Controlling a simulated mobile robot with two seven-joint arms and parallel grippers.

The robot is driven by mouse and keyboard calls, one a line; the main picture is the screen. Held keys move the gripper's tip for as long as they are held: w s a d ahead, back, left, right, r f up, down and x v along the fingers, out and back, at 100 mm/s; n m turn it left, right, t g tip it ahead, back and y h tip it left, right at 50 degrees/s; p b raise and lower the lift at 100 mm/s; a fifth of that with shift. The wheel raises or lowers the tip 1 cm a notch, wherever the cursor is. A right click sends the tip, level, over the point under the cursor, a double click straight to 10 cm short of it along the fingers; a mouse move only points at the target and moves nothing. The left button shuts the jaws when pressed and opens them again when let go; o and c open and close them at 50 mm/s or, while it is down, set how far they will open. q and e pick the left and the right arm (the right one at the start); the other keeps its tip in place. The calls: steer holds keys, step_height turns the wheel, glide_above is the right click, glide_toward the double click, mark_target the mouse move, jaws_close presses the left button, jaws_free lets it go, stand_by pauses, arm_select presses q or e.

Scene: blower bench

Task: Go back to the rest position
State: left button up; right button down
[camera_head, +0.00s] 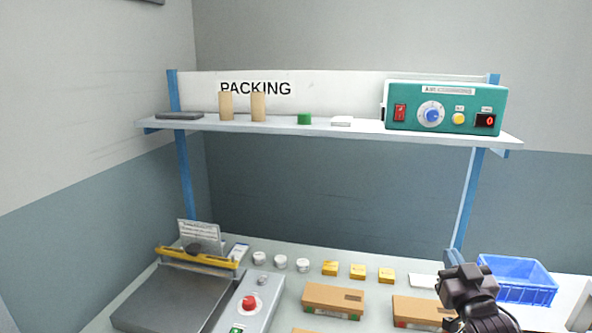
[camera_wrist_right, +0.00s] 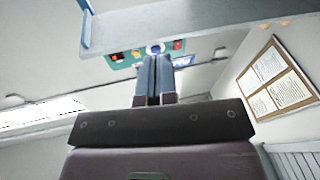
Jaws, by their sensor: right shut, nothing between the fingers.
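My right gripper (camera_head: 451,256) is at the lower right in the head view, in front of the bench's right shelf post. Its blue-grey fingers point up and away, and the dark wrist is below them. In the right wrist view the two fingers (camera_wrist_right: 153,62) stand side by side, closed together with nothing between them. The camera looks upward there, past the underside of the shelf. My left gripper is not in view.
A blue crate (camera_head: 517,280) stands just right of my right gripper. Cardboard boxes (camera_head: 333,299) and small yellow boxes (camera_head: 358,271) lie to its left. The shelf (camera_head: 270,124) carries a teal control box (camera_head: 445,107) above. A sealing machine (camera_head: 172,298) stands at the left.

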steer(key=s+a+f+g, duration=0.2)
steer(key=s+f, duration=0.3)
steer(key=f, duration=0.4)
steer(key=s+a+f+g, duration=0.1)
steer(key=s+f+g, duration=0.2)
steer(key=s+f, duration=0.5)
steer(key=s+a+f+g, duration=0.1)
steer(key=s+f+g, duration=0.2)
steer(key=s+f, duration=1.1)
steer(key=shift+f+g+y+b, duration=0.3)
steer(key=shift+b, duration=0.05)
